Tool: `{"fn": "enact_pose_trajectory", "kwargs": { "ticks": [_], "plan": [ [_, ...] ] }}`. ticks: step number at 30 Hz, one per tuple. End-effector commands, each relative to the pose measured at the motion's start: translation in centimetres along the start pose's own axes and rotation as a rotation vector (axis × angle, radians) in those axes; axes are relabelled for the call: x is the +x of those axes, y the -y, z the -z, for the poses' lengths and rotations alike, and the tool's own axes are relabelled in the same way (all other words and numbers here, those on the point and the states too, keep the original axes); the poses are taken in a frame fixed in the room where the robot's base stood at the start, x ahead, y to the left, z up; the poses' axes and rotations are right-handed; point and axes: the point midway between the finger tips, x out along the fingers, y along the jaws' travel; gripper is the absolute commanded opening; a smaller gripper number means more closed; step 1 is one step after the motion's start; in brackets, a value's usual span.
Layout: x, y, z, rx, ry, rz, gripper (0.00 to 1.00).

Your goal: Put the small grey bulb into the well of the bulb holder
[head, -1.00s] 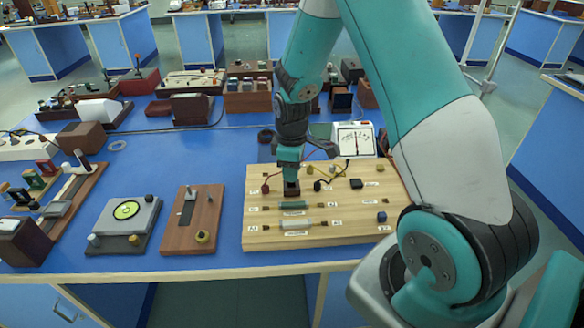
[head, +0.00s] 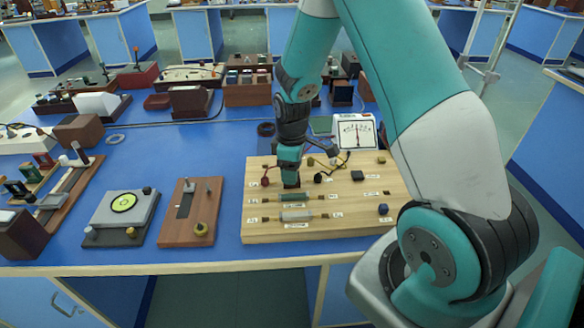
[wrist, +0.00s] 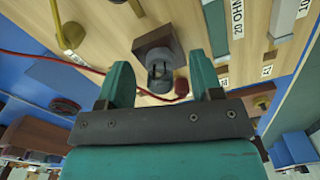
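My gripper (wrist: 160,82) is open, with its two teal fingers on either side of a small grey bulb (wrist: 154,72) in the wrist view. The fingers stand apart from the bulb. Dark marks show on the bulb's near end. The bulb is at the brown block of the bulb holder (wrist: 153,39) and appears to stand in its well; I cannot see how deep it sits. In the head view my gripper (head: 290,180) is low over the back left of the wooden board, and its fingers mostly hide the bulb and holder.
The wooden board (head: 350,225) bears labelled resistors, wires and a dark block (head: 357,175). A white meter (head: 354,131) stands behind it. A red wire (wrist: 50,56) passes beside the holder. Brown and grey apparatus boards (head: 176,234) lie left; blue table top shows between them.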

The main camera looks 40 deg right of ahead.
Motion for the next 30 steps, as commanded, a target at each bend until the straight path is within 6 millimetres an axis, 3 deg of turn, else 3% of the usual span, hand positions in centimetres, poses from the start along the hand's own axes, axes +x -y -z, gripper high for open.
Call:
{"fn": "enact_pose_trajectory", "kwargs": {
  "ticks": [6,11,24,30],
  "plan": [
    [-0.2,0.0,0.0,0.000,-0.001,-0.001,0.60],
    [-2.0,-0.1,0.1,0.000,-0.003,-0.004,0.60],
    [-12.8,-0.1,0.1,0.000,-0.004,-0.005,0.60],
    [-16.1,-0.1,0.0,0.000,-0.001,-0.002,0.60]
  ]
}}
